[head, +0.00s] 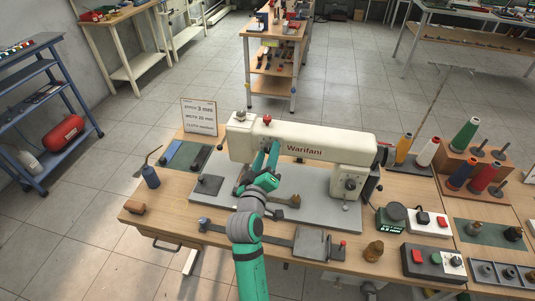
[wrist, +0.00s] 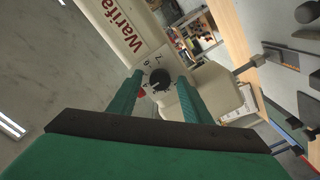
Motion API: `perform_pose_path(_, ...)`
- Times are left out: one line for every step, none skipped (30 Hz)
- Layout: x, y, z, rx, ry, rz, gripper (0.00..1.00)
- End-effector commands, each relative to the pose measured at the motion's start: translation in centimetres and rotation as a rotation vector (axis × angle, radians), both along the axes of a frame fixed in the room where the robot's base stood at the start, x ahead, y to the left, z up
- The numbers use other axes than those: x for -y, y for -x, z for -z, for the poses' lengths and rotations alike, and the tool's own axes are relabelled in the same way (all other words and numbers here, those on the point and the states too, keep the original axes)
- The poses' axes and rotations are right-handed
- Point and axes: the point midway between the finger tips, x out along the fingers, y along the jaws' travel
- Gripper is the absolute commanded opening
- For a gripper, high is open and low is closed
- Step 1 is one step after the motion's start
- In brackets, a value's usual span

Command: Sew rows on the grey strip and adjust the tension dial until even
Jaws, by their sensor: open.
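The cream sewing machine (head: 300,147), lettered "Warifani", stands on a grey metal bed on the wooden table. My gripper (head: 273,152) is raised against the front of its arm, left of the lettering. In the wrist view the black tension dial (wrist: 160,79), with small numbers around it, shows between the two green fingertips. The fingers are apart; I cannot tell whether either touches the dial. In the head view my gripper hides the dial. No grey strip under the needle can be made out; my arm covers part of that area.
A blue oil can (head: 150,176) and a brown block (head: 134,207) are at left. Thread spools (head: 465,135), a button box (head: 433,262) and a small switch box (head: 428,222) crowd the right. A flat clamp bar (head: 270,238) lies in front.

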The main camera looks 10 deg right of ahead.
Motion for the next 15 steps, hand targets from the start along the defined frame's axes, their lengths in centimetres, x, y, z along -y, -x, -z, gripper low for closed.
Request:
perform_pose_path(0.09,-0.2,0.0,0.0,0.0,0.0,0.45)
perform_pose_path(0.12,-0.27,0.01,0.0,0.0,0.0,0.45)
perform_pose_path(0.14,-0.33,0.02,0.0,0.0,0.0,0.45)
perform_pose_path(0.15,-0.36,0.02,0.0,0.0,0.0,0.45)
perform_pose_path(0.15,-0.37,0.02,0.0,0.0,0.0,0.45)
perform_pose_path(0.15,-0.37,0.02,0.0,0.0,0.0,0.45)
perform_pose_path(0.14,-0.36,0.03,0.0,0.0,0.0,0.45)
perform_pose_path(0.15,-0.36,0.02,0.0,0.0,0.0,0.45)
perform_pose_path(0.14,-0.35,0.02,0.0,0.0,0.0,0.45)
perform_pose_path(0.14,-0.35,0.02,0.0,0.0,0.0,0.45)
perform_pose_path(0.15,-0.35,0.03,0.0,0.0,0.0,0.38)
perform_pose_path(0.14,-0.34,0.02,0.0,0.0,0.0,0.28)
perform_pose_path(0.14,-0.34,0.02,0.0,0.0,0.0,0.21)
perform_pose_path(0.14,-0.34,0.02,0.0,0.0,0.0,0.14)
perform_pose_path(0.14,-0.33,0.02,-0.001,0.0,-0.001,0.04)
